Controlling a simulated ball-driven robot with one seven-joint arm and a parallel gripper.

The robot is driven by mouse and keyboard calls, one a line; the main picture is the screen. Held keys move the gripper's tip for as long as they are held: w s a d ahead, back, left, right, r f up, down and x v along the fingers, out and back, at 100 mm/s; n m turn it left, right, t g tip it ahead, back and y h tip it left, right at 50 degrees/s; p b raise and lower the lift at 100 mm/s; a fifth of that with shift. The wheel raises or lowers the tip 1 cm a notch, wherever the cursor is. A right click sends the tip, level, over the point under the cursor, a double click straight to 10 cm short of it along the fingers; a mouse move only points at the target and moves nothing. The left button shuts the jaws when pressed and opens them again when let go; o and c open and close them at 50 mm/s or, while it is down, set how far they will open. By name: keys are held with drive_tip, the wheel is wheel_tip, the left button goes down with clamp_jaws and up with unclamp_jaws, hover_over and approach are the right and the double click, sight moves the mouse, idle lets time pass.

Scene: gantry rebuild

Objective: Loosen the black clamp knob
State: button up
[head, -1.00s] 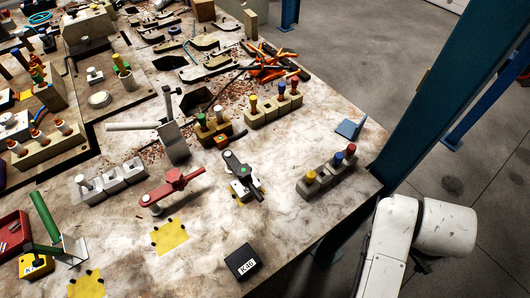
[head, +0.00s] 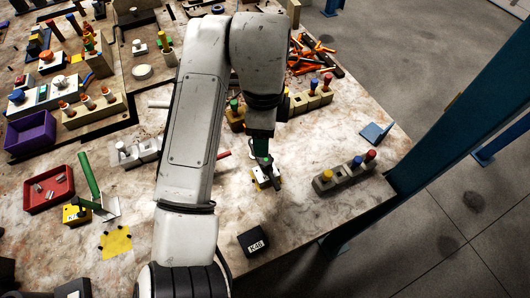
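The black clamp (head: 267,178) stands on the worktable, right of my forearm, with pale and yellow parts at its foot. My arm comes up from the bottom of the head view and bends down over it. My gripper (head: 262,158) points down at the clamp's top, at or just above it. Dark and green parts overlap there, so the knob itself cannot be made out. Whether the fingers touch the knob, and whether they are open or shut, is too small and hidden to tell.
A block with yellow, blue and red knobs (head: 325,185) stands to the right, near the table edge. A black K48 box (head: 253,243) lies in front. A red tray (head: 47,190) is at left. The red clamp is mostly hidden behind my arm; its handle tip (head: 224,154) shows.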

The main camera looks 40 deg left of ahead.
sight(266, 162)
wheel_tip(266, 162, down, 6)
drive_tip(key=shift+f+b, duration=0.2)
drive_tip(key=shift+b, duration=1)
drive_tip(key=shift+f, duration=0.95)
drive_tip(key=shift+c, duration=0.2)
drive_tip(key=c, duration=0.9)
drive_tip(key=shift+o, duration=0.2)
drive_tip(key=shift+r+p, duration=0.1)
drive_tip(key=shift+p, duration=0.25)
